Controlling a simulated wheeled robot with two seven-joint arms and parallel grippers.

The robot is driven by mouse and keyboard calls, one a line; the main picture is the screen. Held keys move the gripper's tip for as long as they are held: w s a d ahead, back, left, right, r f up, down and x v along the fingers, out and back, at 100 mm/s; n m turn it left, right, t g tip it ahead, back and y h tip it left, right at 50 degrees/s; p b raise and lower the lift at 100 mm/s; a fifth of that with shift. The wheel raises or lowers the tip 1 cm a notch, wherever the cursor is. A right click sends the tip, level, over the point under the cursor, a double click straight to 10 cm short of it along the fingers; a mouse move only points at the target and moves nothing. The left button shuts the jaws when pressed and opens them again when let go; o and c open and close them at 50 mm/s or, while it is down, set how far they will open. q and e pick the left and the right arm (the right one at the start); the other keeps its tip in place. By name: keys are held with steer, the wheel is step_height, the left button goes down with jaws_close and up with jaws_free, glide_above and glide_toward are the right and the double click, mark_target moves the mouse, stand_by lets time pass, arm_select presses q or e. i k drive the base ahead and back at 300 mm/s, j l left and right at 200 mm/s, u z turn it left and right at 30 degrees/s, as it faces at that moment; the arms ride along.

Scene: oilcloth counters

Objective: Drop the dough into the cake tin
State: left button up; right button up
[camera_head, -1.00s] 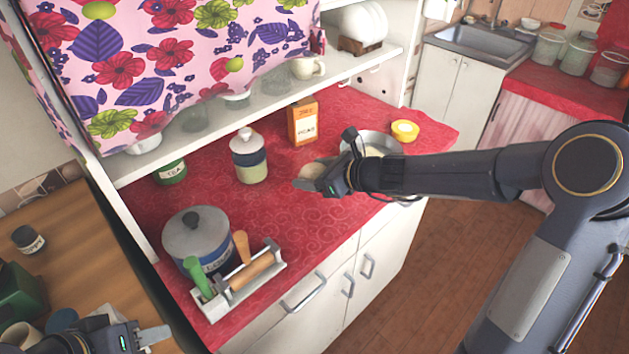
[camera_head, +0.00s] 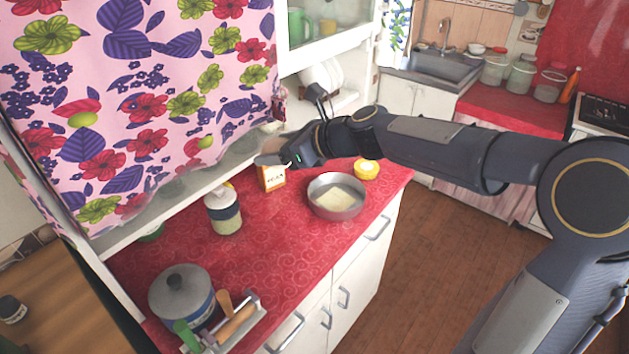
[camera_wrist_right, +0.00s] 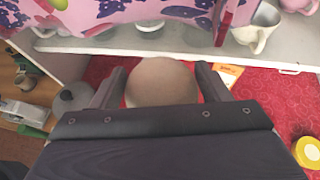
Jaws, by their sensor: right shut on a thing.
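The dough (camera_wrist_right: 162,82) is a smooth, tan, rounded lump between the two fingers of my right gripper (camera_wrist_right: 160,88) in the right wrist view. In the head view my right gripper (camera_head: 283,157) holds it raised above the back of the red counter, up by the shelf. Only a small part of the dough shows there. The cake tin (camera_head: 337,209) is a round metal pan standing on the counter, below and to the right of the gripper. A pale, flat, roughly square piece lies on its bottom. My left gripper is out of view.
An orange and white box (camera_head: 272,179) stands close under the gripper. A yellow tub (camera_head: 367,168) is behind the tin. A jar (camera_head: 223,212), a lidded pot (camera_head: 183,296) and a utensil rack (camera_head: 250,320) stand left. The shelf (camera_head: 180,188) and floral curtain (camera_head: 150,110) are close behind.

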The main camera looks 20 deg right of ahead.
mark_target(342, 199)
steer(key=i+l+u, duration=0.1)
steer(key=l+u, duration=0.85)
steer(key=i+l, duration=0.05)
steer(key=l, duration=0.05)
